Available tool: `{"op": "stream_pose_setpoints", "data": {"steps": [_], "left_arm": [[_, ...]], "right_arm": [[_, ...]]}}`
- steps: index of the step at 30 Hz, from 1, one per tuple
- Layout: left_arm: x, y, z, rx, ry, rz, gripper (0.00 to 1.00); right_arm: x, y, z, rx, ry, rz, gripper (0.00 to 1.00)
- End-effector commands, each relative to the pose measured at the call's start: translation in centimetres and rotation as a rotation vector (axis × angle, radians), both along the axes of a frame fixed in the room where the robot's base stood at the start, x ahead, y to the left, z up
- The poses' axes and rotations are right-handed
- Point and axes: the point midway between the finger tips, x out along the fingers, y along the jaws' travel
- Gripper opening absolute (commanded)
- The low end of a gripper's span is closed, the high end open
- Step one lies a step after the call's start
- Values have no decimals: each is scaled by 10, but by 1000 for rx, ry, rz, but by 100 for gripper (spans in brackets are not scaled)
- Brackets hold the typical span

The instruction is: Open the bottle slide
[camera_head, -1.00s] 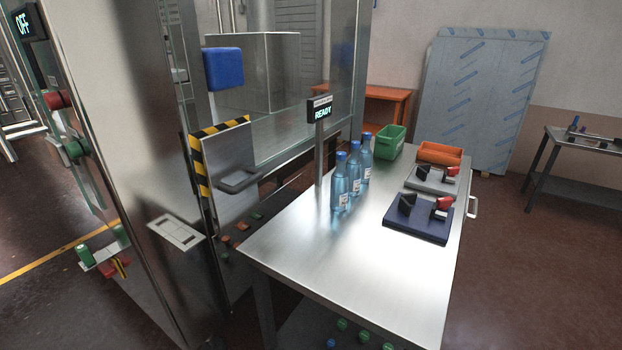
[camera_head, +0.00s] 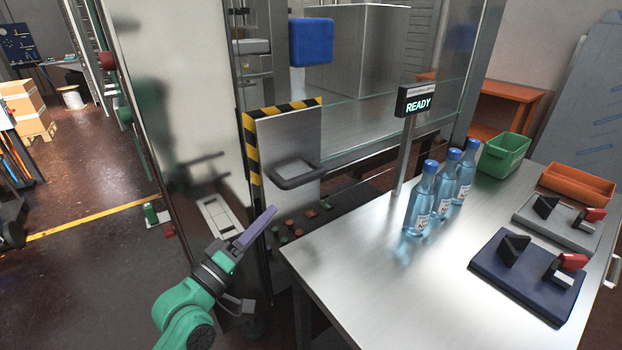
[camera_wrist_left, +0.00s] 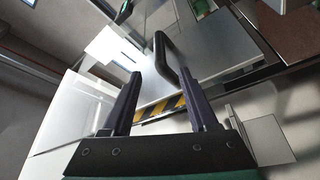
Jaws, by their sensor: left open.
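The slide is a grey metal panel (camera_head: 290,140) with black-and-yellow striped edges on the machine front. Its dark bar handle (camera_head: 297,178) sticks out at the lower part. My left gripper (camera_head: 262,222) is open and empty, below and left of the handle in the head view. In the left wrist view, the handle (camera_wrist_left: 172,62) appears beyond and between the open fingers (camera_wrist_left: 160,80), with no clear contact; the striped edge (camera_wrist_left: 163,108) also shows there. Three blue-capped bottles (camera_head: 441,195) stand upright on the table. My right gripper is in neither view.
The metal table (camera_head: 370,275) stands right of the slide, its near corner close to my left arm. A READY sign (camera_head: 416,102) rises by its edge. A green bin (camera_head: 503,155), an orange tray (camera_head: 578,187), a grey fixture (camera_head: 560,222) and a navy fixture (camera_head: 527,280) are on it.

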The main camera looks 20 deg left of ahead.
Motion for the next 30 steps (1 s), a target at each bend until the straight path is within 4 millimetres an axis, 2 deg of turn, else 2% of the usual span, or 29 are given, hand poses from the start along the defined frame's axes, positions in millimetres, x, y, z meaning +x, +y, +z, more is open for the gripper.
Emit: {"op": "stream_pose_setpoints", "data": {"steps": [3, 5, 12, 16, 21, 28, 30], "left_arm": [[16, -4, 8, -2, -4, 3, 59], [28, -10, 13, -1, -5, 2, 59], [89, -31, 25, 2, -2, 3, 59], [115, -41, 29, 4, -1, 2, 59], [130, -47, 29, 4, 0, 2, 59], [131, -47, 28, 5, 1, 3, 59], [131, -47, 28, 5, 1, 3, 33]], "right_arm": [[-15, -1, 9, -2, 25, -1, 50], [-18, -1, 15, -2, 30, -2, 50], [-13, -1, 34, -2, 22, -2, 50], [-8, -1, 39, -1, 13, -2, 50], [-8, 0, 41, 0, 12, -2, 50], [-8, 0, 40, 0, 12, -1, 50], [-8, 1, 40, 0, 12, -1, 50]]}}
